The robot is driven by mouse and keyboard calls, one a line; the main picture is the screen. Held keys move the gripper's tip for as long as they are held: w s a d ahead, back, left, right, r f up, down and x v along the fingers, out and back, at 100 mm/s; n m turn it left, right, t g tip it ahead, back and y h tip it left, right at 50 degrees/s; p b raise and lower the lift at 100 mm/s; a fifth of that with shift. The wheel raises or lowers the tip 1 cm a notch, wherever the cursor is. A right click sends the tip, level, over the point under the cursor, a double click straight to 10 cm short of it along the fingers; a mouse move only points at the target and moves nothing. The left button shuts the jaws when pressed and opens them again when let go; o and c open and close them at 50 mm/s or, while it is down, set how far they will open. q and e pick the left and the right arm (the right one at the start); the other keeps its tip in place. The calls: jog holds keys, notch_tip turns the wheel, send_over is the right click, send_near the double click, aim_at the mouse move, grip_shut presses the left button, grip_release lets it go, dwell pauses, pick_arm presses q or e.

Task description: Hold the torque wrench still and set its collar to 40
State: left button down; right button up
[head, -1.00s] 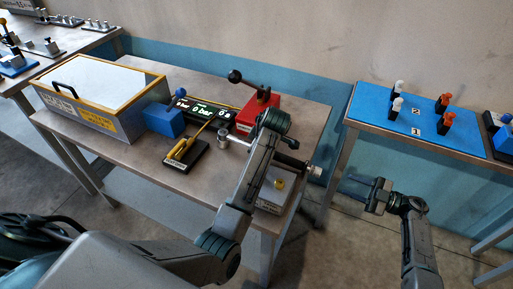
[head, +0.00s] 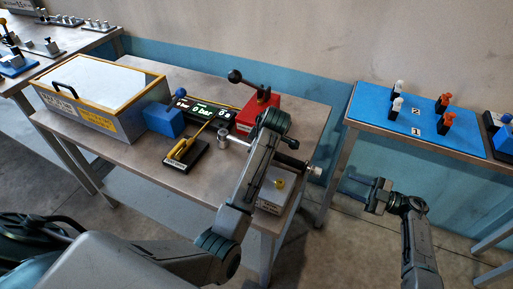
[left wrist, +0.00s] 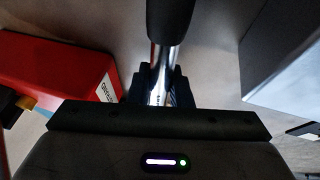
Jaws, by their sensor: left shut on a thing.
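The torque wrench lies across the right part of the bench. Its silver head (head: 222,138) shows left of my left arm, and its black handle (head: 291,161) with a pale end (head: 316,170) shows to the right. My left arm hides the middle in the head view. In the left wrist view my left gripper (left wrist: 160,94) is shut on the silver shaft (left wrist: 163,60), just beside the black handle (left wrist: 170,18). The collar's scale cannot be read. My right gripper (head: 377,195) looks open and empty, away to the right of the bench.
A red block with a black lever (head: 259,107) stands behind the wrench. A display reading 0 bar (head: 204,113), a blue block (head: 164,120) and a yellow-handled device (head: 184,153) are left. A grey box with a yellow knob (head: 270,203) stands in front. A blue-topped table (head: 377,121) is right.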

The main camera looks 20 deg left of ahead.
aim_at(319, 173)
jog(key=o, duration=0.3)
jog(key=shift+o, duration=0.2)
jog(key=shift+n+t+h, duration=0.5)
jog(key=shift+n+t, duration=0.3)
jog(key=shift+n, duration=0.1)
jog(key=a, duration=0.8)
jog(key=a+r, duration=0.1)
jog(key=a, duration=0.2)
jog(key=shift+a, duration=0.4)
jog(key=shift+c, duration=0.2)
jog(key=c, duration=0.9)
